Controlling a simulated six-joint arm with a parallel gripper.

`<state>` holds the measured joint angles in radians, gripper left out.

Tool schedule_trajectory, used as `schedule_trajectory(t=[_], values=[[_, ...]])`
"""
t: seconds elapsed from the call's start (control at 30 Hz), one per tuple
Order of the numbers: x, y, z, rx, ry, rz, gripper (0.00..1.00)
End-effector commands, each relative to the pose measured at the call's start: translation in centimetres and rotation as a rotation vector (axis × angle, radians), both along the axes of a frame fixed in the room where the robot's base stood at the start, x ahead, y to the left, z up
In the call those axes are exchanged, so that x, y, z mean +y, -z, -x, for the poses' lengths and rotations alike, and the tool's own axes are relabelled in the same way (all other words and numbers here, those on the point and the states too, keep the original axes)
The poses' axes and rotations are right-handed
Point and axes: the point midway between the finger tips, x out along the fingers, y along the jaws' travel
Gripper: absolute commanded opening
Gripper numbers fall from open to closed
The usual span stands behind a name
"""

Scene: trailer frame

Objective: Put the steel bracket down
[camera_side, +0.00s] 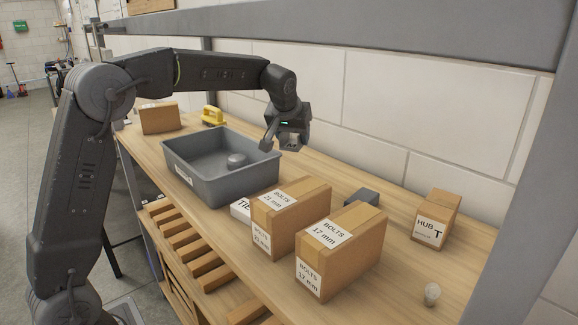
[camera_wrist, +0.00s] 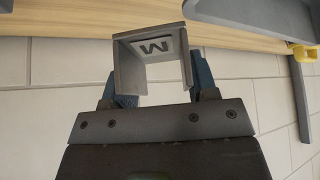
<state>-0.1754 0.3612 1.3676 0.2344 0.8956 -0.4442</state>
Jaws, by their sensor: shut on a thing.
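The steel bracket (camera_wrist: 126,70) is a grey U-shaped channel with a label bearing a dark letter on its inner face. It sits between the two blue-tipped fingers of my gripper (camera_wrist: 160,88) in the wrist view, and my gripper is shut on it. In the side view my gripper (camera_side: 286,139) hangs above the back of the wooden bench (camera_side: 398,275), near the wall and past the right back corner of the grey bin. The bracket is small and partly hidden by my gripper there, and it looks clear of the bench top.
The grey bin (camera_side: 205,188) holds a round grey part (camera_side: 237,160). Two bolt cartons (camera_side: 345,255) stand in front, with a dark grey block (camera_side: 362,197) behind and a hub carton (camera_side: 437,218) at right. A bulb (camera_side: 432,294) stands front right. A yellow item (camera_side: 212,115) is behind the bin.

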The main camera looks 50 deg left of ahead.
Motion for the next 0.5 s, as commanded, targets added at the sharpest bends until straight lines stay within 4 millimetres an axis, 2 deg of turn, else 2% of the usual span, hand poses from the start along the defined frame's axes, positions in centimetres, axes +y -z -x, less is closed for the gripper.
schedule_trajectory(t=[0.03,0.2,0.5], values=[[1.0,0.2,-1.2,0.000,-0.061,-0.001,0.14],[4.2,0.9,-4.0,0.001,-0.277,-0.004,0.14],[8.2,2.1,-6.3,-0.008,-0.574,-0.009,0.14]])
